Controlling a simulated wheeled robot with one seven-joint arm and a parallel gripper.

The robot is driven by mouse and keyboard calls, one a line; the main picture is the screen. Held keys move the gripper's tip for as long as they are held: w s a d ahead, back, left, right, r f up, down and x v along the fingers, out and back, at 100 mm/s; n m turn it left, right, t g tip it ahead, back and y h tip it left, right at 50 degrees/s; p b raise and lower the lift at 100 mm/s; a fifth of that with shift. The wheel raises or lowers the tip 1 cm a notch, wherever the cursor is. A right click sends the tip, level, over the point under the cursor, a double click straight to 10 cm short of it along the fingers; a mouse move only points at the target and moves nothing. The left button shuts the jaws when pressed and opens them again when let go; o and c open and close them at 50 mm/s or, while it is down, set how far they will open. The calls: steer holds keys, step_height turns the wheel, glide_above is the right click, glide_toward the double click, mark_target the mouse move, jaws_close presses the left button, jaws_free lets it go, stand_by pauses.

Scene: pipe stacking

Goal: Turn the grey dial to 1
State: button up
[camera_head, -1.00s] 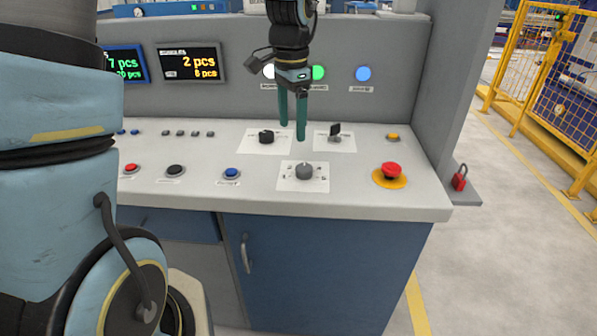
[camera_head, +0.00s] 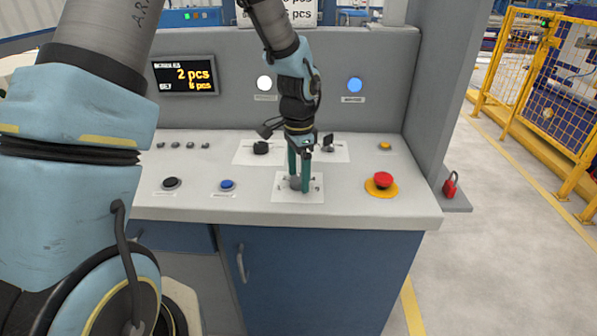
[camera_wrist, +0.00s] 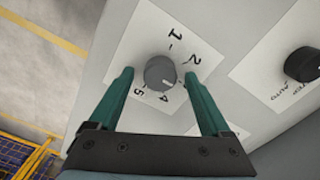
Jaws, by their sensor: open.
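The grey dial (camera_wrist: 160,73) sits on a white label plate (camera_wrist: 128,47) with printed numbers. In the wrist view, 1, 2, 4 and 5 show; the spot between 2 and 4 is covered by the right finger. The dial's white mark points to the lower right, toward that covered spot. My gripper (camera_wrist: 159,75) is open, with one green finger on each side of the dial; I cannot tell whether either touches it. In the head view, my gripper (camera_head: 299,183) points down over the dial (camera_head: 296,183), which the fingers partly hide.
Black knobs (camera_head: 261,147) (camera_head: 327,145) stand behind the dial. A red mushroom button (camera_head: 383,180) on a yellow base is to the right, and a blue button (camera_head: 227,184) to the left.

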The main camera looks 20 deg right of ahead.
steer(key=shift+c, duration=0.4)
jaws_close()
steer(key=shift+n, duration=0.3)
steer(key=n+b, duration=0.1)
steer(key=n, duration=0.2)
steer(key=shift+n, duration=0.4)
steer(key=n+b, duration=0.1)
steer(key=n, duration=0.9)
steer(key=shift+r+n, duration=0.1)
steer(key=shift+n, duration=0.3)
steer(key=shift+n+p, duration=0.9)
steer(key=shift+n, duration=1.4)
steer(key=shift+w, duration=0.1)
